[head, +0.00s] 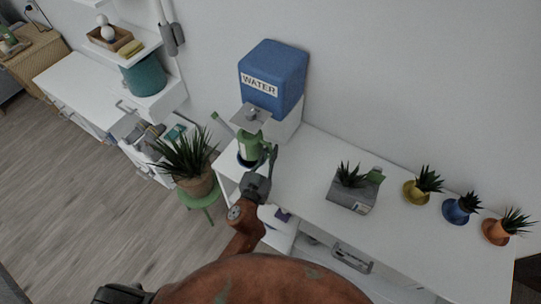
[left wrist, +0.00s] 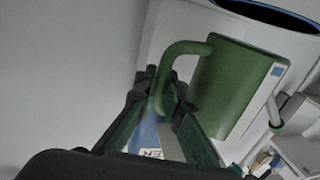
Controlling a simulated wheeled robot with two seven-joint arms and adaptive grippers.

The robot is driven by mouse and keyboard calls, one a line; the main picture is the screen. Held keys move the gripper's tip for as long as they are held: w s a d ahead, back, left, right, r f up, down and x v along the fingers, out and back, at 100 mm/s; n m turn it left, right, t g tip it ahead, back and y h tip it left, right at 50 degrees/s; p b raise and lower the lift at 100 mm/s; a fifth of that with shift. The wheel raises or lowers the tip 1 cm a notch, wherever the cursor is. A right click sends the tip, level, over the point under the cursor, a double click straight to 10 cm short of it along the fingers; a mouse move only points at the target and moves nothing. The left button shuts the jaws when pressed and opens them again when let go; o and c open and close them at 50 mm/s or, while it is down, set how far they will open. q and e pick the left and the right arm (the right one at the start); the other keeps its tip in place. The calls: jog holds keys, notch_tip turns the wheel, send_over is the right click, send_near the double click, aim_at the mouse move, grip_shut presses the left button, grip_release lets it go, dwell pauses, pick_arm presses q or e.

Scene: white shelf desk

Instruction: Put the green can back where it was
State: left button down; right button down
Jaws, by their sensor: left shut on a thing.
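The green can (head: 252,150) is a watering can with a spout pointing up and left. In the head view it is below the blue water tank (head: 272,78), near the left end of the white desk. My left gripper (head: 268,168) comes from below and meets the can's right side. In the left wrist view the can (left wrist: 232,88) fills the centre right, and my left gripper (left wrist: 165,105) is shut on its curved handle. The gripper hides part of the can in the head view. I cannot tell whether its base touches the desk.
A potted plant on a green stool (head: 199,196) stands left of the desk (head: 310,180). A grey planter (head: 351,192) and yellow (head: 417,192), blue (head: 456,212) and orange (head: 497,231) pots stand along the desk. The desk between can and grey planter is clear.

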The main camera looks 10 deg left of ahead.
pick_arm(q)
jog(key=shift+f+b, duration=0.5)
jog(key=shift+f, duration=0.85)
jog(key=shift+f, duration=0.25)
jog(key=c, duration=2)
grip_release()
jog(key=shift+c, duration=0.2)
jog(key=shift+r, duration=0.15)
jog(key=shift+s+r, duration=0.1)
jog(key=s, duration=0.3)
jog(key=s+a, duration=0.1)
jog(key=s, duration=0.6)
jog(key=shift+a, duration=0.3)
jog(key=shift+s+a, duration=0.1)
jog(key=shift+s, duration=0.75)
